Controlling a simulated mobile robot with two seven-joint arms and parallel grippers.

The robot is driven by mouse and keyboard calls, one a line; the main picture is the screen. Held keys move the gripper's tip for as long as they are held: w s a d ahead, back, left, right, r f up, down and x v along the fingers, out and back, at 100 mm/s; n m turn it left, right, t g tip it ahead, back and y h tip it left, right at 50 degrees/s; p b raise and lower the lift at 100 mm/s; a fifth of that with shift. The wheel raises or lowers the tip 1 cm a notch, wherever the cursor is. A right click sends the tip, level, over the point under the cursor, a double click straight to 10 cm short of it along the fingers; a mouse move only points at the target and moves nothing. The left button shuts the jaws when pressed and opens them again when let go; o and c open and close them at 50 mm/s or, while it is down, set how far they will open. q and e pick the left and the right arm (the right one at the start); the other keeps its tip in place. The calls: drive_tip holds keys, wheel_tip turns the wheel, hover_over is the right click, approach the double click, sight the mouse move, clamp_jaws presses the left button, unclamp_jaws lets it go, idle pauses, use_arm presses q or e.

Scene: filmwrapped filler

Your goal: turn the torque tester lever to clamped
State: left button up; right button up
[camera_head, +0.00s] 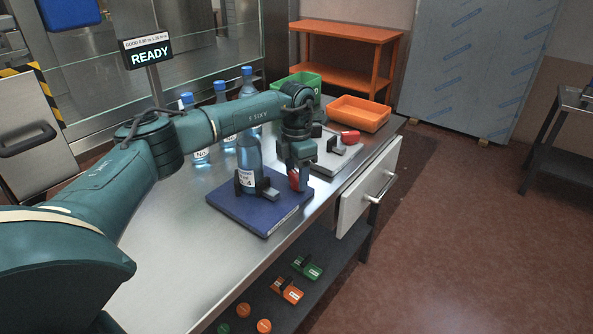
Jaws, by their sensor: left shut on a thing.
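The torque tester is a dark blue flat base (238,212) near the front edge of the steel table. A clear blue-tinted bottle (249,163) stands upright on it between dark clamp jaws (238,184). My left gripper (299,182) reaches down over the tester's right side, shut on its red lever (294,180). The fingers hide part of the lever, so I cannot tell its exact angle. My right gripper is not in view.
Several blue-capped bottles (220,95) stand behind my left arm. A grey device with a red handle (350,137), an orange tray (358,113) and a green bin (296,82) lie farther back. A drawer (367,190) stands open at the front. A READY sign (151,55) stands at the back left.

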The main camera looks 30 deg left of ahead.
sight(297, 175)
use_arm(q)
drive_tip(key=shift+m, duration=2)
drive_tip(key=o, duration=1)
wheel_tip(297, 175, up, 13)
drive_tip(key=shift+r+b, duration=0.15)
drive_tip(key=shift+b, duration=0.15)
